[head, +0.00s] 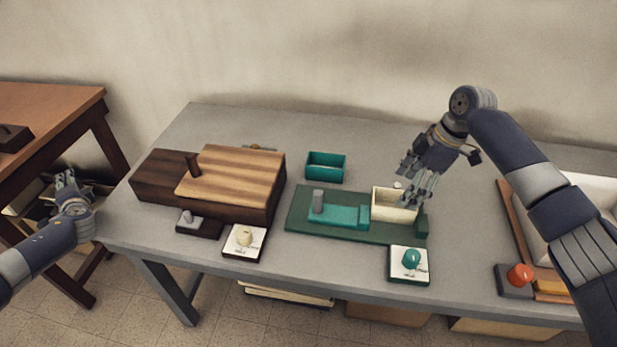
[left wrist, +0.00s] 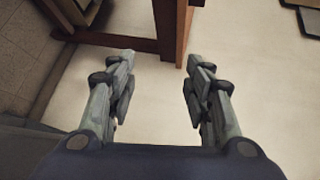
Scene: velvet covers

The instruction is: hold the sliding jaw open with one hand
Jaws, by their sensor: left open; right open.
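The sliding jaw (head: 342,216) is a teal block with a grey upright peg (head: 318,201). It lies on a dark green base (head: 300,222) on the grey table. A cream open box (head: 395,206) sits at the base's right end, beside the jaw. My right gripper (head: 410,189) is open and empty above the cream box, its fingers pointing down and left; contact cannot be told. My left gripper (head: 68,188) is off the table's left end, far from the jaw. In the left wrist view its two fingers (left wrist: 157,80) are spread with nothing between them.
A wooden box with a striped sliding lid (head: 240,170) stands at left. A teal open bin (head: 325,167) is behind the base. Cards with a cream knob (head: 244,238) and a teal knob (head: 410,259) lie in front. A red button (head: 520,274) is at right.

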